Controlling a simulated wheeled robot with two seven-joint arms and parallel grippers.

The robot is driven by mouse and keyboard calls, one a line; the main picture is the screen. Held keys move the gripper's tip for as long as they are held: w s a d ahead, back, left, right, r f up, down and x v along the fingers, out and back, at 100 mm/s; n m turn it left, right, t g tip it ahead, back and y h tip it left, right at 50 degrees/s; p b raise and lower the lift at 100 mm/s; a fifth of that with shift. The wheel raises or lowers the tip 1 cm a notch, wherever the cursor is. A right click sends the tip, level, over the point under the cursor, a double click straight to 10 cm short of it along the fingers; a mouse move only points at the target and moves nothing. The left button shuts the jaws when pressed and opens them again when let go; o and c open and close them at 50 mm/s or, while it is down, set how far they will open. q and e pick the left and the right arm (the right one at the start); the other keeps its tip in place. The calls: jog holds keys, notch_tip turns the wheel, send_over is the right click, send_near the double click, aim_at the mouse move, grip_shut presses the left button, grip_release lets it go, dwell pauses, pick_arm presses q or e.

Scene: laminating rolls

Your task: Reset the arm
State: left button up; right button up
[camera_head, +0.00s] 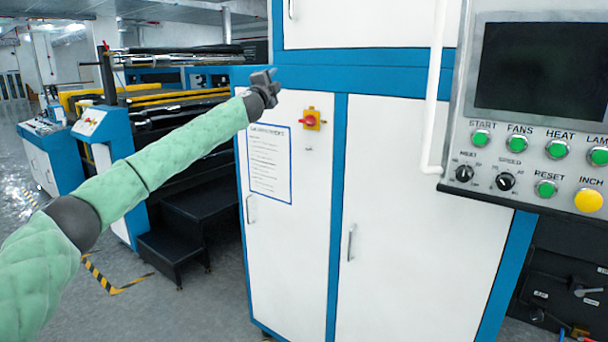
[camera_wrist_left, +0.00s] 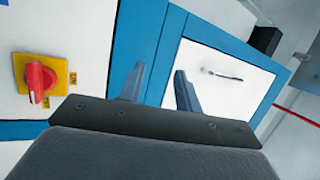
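My left arm, in a pale green sleeve, reaches in from the left in the head view. Its gripper (camera_head: 270,80) is raised in front of the white and blue cabinet, above and left of the red rotary switch (camera_head: 311,119) on its yellow plate. In the left wrist view the two fingers of the left gripper (camera_wrist_left: 160,85) stand apart with nothing between them. The red switch (camera_wrist_left: 38,80) shows there at the left, clear of the fingers. My right gripper is in neither view.
A control panel (camera_head: 550,125) with a dark screen, green buttons and a yellow button hangs at the right. A white pipe (camera_head: 435,90) runs down beside it. Cabinet doors (camera_head: 400,210) with handles fill the middle. Black steps (camera_head: 180,245) and machines stand at the left.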

pick_arm(q)
jog(key=s+a+f+n+g+y, duration=0.2)
jog(key=s+f+n, duration=0.45)
jog(key=f, duration=1.15)
jog(key=s+d+f+n+g+y, duration=0.1)
jog(key=s+f+n+g+y, duration=0.2)
jog(key=s+f, duration=1.05)
jog(key=s+a+f+n+g+y, duration=0.1)
jog(key=s+f+n+g, duration=0.35)
jog(key=f, duration=1.75)
jog(key=s+a+f+n+g, duration=0.1)
jog(key=s+a+f+g, duration=0.1)
jog(key=s+f, duration=1.05)
jog(key=s+a+f+n+g, duration=0.25)
jog(key=s+f, duration=0.65)
jog(key=f, duration=0.6)
jog(key=s+f+g, duration=0.1)
jog(key=s+f, duration=0.6)
jog(key=s, duration=0.5)
jog(key=s+f+g, duration=0.2)
jog(key=s+f, duration=0.5)
jog(key=s, duration=0.4)
jog(key=s+f+g, duration=0.2)
jog(key=s+f, duration=0.5)
jog(key=s, duration=0.5)
jog(key=shift+s+a, duration=0.15)
jog(key=shift+s, duration=0.2)
jog(key=shift+f, duration=0.1)
